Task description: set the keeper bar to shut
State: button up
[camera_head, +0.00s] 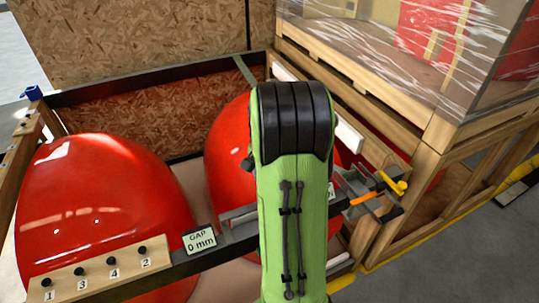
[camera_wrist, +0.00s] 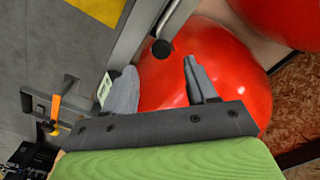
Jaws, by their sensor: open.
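I cannot tell for certain which part is the keeper bar. A dark front rail (camera_head: 160,276) crosses in front of two red nosecones (camera_head: 100,205) and carries a "GAP 0 mm" plate (camera_head: 199,240). At its right end is a bracket with an orange strip (camera_head: 367,198) and a yellow handle (camera_head: 391,183). In the wrist view, a black knob (camera_wrist: 161,48) shows by a grey bar (camera_wrist: 138,38), just beyond my fingertips. The orange strip (camera_wrist: 55,112) lies to the left there. My gripper (camera_wrist: 159,80) is open and empty, over a red nosecone (camera_wrist: 225,70). My green arm hides it in the head view.
A numbered board (camera_head: 95,273) with several black knobs sits at front left. A blue clamp (camera_head: 32,92) is on the crate's left corner. A wrapped pallet load (camera_head: 430,50) on wooden framing stands close at right. Grey floor (camera_head: 450,250) is open at front right.

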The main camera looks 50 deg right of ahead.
notch_tip(320, 180, up, 9)
jog(key=p, duration=0.1)
jog(key=shift+r+p, duration=0.15)
jog(key=shift+p, duration=0.15)
